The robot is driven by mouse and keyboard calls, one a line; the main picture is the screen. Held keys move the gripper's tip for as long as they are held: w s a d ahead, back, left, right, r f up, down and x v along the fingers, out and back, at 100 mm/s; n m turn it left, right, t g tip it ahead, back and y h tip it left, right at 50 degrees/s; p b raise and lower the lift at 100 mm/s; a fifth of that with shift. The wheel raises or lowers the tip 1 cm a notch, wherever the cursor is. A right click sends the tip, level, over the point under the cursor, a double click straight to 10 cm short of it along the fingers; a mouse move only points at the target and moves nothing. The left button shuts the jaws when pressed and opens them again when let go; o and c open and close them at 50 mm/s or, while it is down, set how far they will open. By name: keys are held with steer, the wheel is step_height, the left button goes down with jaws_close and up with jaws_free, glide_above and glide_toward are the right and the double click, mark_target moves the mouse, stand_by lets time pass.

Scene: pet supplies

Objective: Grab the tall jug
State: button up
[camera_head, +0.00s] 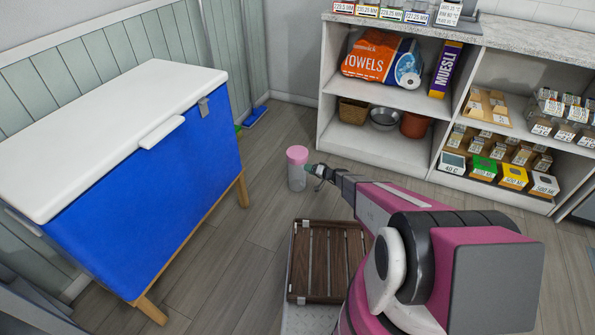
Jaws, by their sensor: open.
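The tall jug (297,177) has a pink lid and a pale, see-through body. It stands upright on the wooden floor, between the blue chest and the shelf unit. My gripper (316,171) is at the end of my pink and white arm, just right of the jug at about the height of its upper body. The gripper is open and small in view. I cannot tell whether it touches the jug. The jug's right edge is close to the fingertips.
A blue chest (150,190) with a white lid stands at the left. A white shelf unit (375,148) with towels, bowls and boxes stands behind. A slatted brown wooden rack (325,262) lies in front of the jug. Floor left of the jug is clear.

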mark_target(299, 172)
steer(key=x, duration=0.2)
steer(key=shift+w+a+f, duration=0.1)
steer(key=shift+w+a, duration=0.1)
steer(key=shift+a, duration=0.15)
jaws_close()
